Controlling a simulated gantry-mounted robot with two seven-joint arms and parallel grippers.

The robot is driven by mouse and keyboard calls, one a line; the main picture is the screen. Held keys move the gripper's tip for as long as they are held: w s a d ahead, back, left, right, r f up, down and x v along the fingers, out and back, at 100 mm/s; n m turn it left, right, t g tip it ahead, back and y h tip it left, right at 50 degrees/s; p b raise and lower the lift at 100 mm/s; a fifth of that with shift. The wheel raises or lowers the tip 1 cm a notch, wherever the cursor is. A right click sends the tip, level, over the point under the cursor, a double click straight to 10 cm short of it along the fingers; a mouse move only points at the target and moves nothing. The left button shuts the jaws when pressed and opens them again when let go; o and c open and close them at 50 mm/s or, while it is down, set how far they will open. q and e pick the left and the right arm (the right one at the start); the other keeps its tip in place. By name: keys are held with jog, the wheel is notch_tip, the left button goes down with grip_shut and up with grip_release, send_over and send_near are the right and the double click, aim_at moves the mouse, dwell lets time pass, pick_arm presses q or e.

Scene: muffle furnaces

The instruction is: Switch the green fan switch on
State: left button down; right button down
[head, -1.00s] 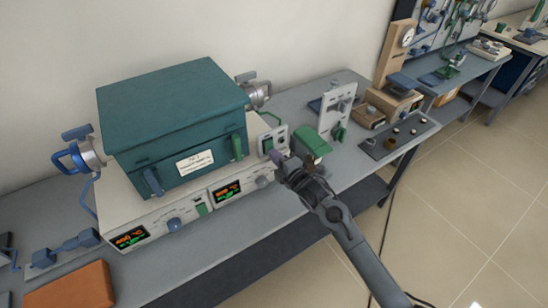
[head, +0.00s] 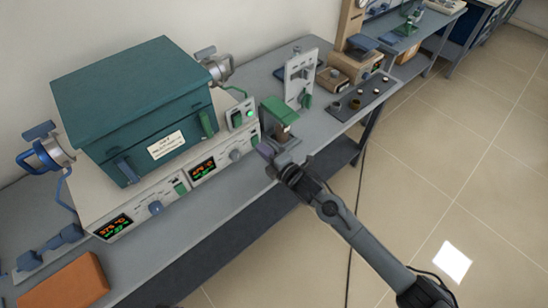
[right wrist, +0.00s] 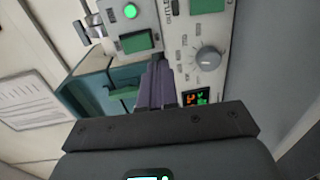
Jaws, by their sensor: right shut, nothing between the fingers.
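The green fan switch is a flat green rocker on a small white panel (head: 241,113) at the right side of the teal furnace (head: 135,105). In the right wrist view the rocker (right wrist: 138,41) sits below a lit green lamp (right wrist: 130,11). My right gripper (head: 266,151) is shut and empty, just in front and to the right of that panel. In the right wrist view its purple fingertips (right wrist: 158,66) point up toward the rocker, just below it; whether they touch cannot be told. My left gripper is not in view.
The white control base (head: 150,195) has lit displays, knobs and other green switches. A green-topped device (head: 279,111) stands right beside the gripper. A white upright panel (head: 300,78) and a dark tray (head: 362,102) are farther right. An orange-brown block (head: 65,280) lies front left.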

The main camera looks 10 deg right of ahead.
jog(key=shift+f+v, duration=0.25)
jog(key=shift+v, duration=0.8)
jog(key=shift+f+v, duration=0.25)
jog(key=shift+v, duration=0.8)
jog(key=shift+s, duration=0.1)
jog(key=s+f+m+g+h, duration=0.1)
jog(key=s+f+m, duration=0.2)
jog(key=s+f, duration=0.4)
jog(key=s+f+m+g+h, duration=0.1)
jog(key=s+f+m+h, duration=0.3)
jog(key=s, duration=0.6)
jog(key=s+d+r+m+g+h, duration=0.2)
jog(key=s+d+m+g, duration=0.3)
jog(key=s+d+m, duration=0.3)
jog(key=s+d+r+m+g+h, duration=0.2)
jog(key=s+d+m+g, duration=0.35)
jog(key=s, duration=0.55)
notch_tip(320, 180, up, 38)
jog(key=m+t+p, duration=0.1)
jog(key=p, duration=3.7)
jog(key=shift+w+m+p, duration=0.2)
jog(key=shift+m+p, duration=0.1)
jog(key=shift+m, duration=0.05)
